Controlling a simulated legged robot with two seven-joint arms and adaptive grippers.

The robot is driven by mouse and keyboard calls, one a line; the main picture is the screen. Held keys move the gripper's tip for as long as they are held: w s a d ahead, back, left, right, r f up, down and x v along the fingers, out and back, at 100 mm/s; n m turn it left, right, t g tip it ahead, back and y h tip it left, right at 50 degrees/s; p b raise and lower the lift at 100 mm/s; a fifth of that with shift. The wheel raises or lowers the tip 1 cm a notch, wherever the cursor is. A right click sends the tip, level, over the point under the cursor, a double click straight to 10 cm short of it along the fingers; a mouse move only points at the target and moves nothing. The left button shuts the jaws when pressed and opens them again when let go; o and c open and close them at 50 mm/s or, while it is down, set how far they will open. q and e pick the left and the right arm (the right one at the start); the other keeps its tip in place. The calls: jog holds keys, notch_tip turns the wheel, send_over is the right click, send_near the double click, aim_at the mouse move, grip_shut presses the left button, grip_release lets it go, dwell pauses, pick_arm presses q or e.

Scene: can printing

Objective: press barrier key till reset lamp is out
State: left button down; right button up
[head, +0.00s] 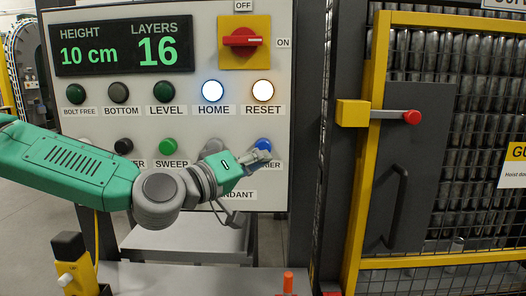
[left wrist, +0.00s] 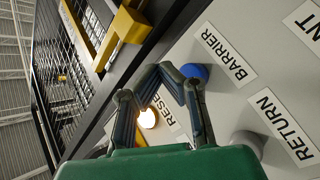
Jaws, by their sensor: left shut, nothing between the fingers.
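The blue barrier key (head: 264,144) is on the light grey control panel, partly covered by my left gripper (head: 262,156) in the head view. My left gripper is shut and empty, its fingertips at the key. The reset lamp (head: 263,91) is lit, white with a warm rim. It also glows between the fingers in the left wrist view (left wrist: 147,118). My right gripper is not in view.
The lit HOME lamp (head: 212,91) is left of the reset lamp. A red rotary switch (head: 243,41) sits above. The display (head: 123,46) reads 10 cm and 16 layers. A yellow-framed mesh gate (head: 362,200) stands close on the right. My left arm covers some lower labels.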

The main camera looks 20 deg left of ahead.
aim_at(266, 148)
pick_arm(q)
jog(key=w, duration=0.1)
jog(key=w+a, duration=0.1)
jog(key=w, duration=0.1)
jog(key=shift+w+b, duration=0.1)
jog(key=shift+b, duration=0.25)
jog(key=shift+w, duration=0.15)
dwell(1.1)
jog(key=shift+w+r, duration=0.1)
jog(key=shift+w, duration=0.05)
jog(key=shift+w+a+b, duration=0.2)
jog(key=shift+w+b, duration=0.05)
jog(key=shift+w, duration=0.25)
jog(key=shift+w+a+b, duration=0.15)
jog(key=shift+w+b, duration=0.05)
jog(key=shift+w, duration=0.25)
dwell(1.2)
jog(key=shift+s, duration=0.1)
jog(key=shift+s+d, duration=0.2)
jog(key=shift+s, duration=0.4)
jog(key=shift+s+d, duration=0.2)
jog(key=shift+s, duration=0.4)
